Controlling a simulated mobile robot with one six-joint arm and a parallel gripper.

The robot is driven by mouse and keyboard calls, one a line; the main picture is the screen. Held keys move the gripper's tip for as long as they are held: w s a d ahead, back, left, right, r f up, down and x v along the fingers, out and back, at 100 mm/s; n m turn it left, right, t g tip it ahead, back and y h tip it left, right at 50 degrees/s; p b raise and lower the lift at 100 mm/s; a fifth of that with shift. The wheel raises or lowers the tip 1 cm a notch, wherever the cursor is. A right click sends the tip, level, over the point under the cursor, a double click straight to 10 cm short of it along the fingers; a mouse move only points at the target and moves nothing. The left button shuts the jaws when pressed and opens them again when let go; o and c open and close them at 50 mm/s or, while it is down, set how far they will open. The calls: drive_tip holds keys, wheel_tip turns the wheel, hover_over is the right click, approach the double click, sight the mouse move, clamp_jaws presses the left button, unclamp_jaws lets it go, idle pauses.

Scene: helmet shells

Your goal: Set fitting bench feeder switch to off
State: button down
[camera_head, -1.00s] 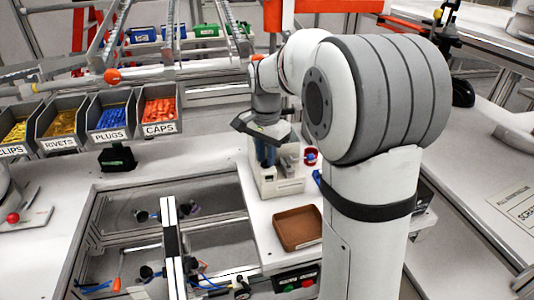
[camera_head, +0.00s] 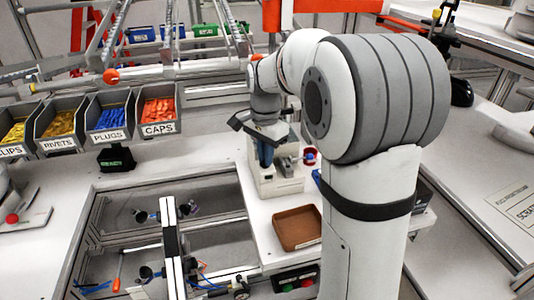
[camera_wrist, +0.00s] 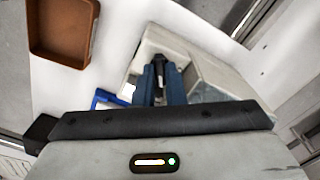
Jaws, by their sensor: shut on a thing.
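A pale box-shaped unit (camera_head: 282,186), apparently the bench feeder, stands on the white bench behind the brown tray. It also shows in the wrist view (camera_wrist: 205,72). My gripper (camera_head: 266,160) points down at its top. In the wrist view its two blue fingers (camera_wrist: 159,72) are closed on a small dark piece (camera_wrist: 158,60), apparently the feeder switch. The fingers hide most of this piece, so its off or on position cannot be read. A red ring with a blue centre (camera_head: 310,157) is at the unit's right side.
A brown tray (camera_head: 297,243) lies in front of the unit. Bins of clips, rivets, plugs and caps (camera_head: 158,128) stand at the back left. A framed recess with clamps (camera_head: 167,215) is at the left. Red and green buttons (camera_head: 292,285) sit below the bench edge.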

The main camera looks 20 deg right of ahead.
drive_tip(key=m, duration=0.6)
drive_tip(key=shift+m, duration=0.3)
idle(0.5)
drive_tip(key=c, duration=1.8)
unclamp_jaws()
wheel_tip(320, 180, up, 8)
drive_tip(key=shift+f, duration=0.1)
drive_tip(key=shift+s, duration=0.1)
